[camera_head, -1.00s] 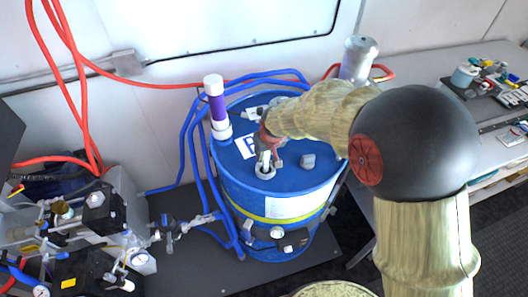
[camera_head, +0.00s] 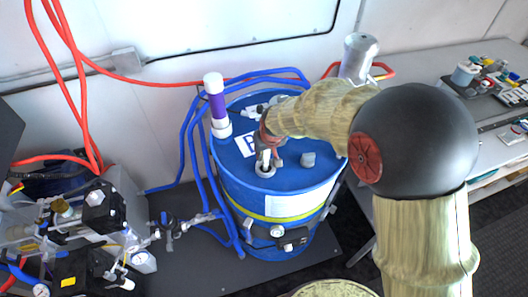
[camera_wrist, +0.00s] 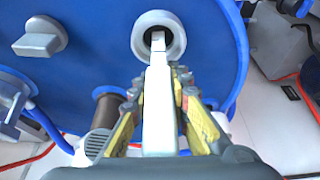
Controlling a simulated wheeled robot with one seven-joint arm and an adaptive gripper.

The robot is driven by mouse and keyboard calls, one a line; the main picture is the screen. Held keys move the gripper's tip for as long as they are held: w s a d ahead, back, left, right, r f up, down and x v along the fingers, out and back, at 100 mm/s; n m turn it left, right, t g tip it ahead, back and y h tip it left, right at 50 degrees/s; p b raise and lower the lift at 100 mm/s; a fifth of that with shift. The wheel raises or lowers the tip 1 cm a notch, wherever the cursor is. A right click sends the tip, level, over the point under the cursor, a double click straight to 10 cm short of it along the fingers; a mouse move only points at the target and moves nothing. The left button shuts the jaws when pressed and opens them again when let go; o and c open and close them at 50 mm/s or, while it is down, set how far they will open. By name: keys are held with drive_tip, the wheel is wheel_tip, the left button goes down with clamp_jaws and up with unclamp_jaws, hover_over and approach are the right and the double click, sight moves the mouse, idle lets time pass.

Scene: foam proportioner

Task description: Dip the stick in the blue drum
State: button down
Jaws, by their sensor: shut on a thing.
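The blue drum (camera_head: 280,190) stands in the middle of the head view, with a yellow band and a white label on its side. Its lid has a round port with a pale rim (camera_wrist: 173,30) and a dark opening. My gripper (camera_head: 266,158) is over the lid. In the wrist view my gripper (camera_wrist: 160,100) is shut on a flat white stick (camera_wrist: 159,95). The stick's far end reaches into the port's opening, and how deep it goes is hidden. In the head view the stick shows only as a small pale piece above the port.
A purple and white cylinder (camera_head: 216,105) stands at the lid's left edge. A grey cap (camera_head: 308,160) is on the lid. Blue hoses (camera_head: 190,150) loop around the drum. Pump equipment (camera_head: 75,230) is at left; a grey table (camera_head: 440,110) is at right.

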drive_tip(key=shift+r, duration=0.1)
idle(0.5)
wheel_tip(320, 180, up, 26)
drive_tip(key=p, duration=1.5)
idle(0.8)
drive_tip(key=shift+d, duration=0.1)
idle(0.4)
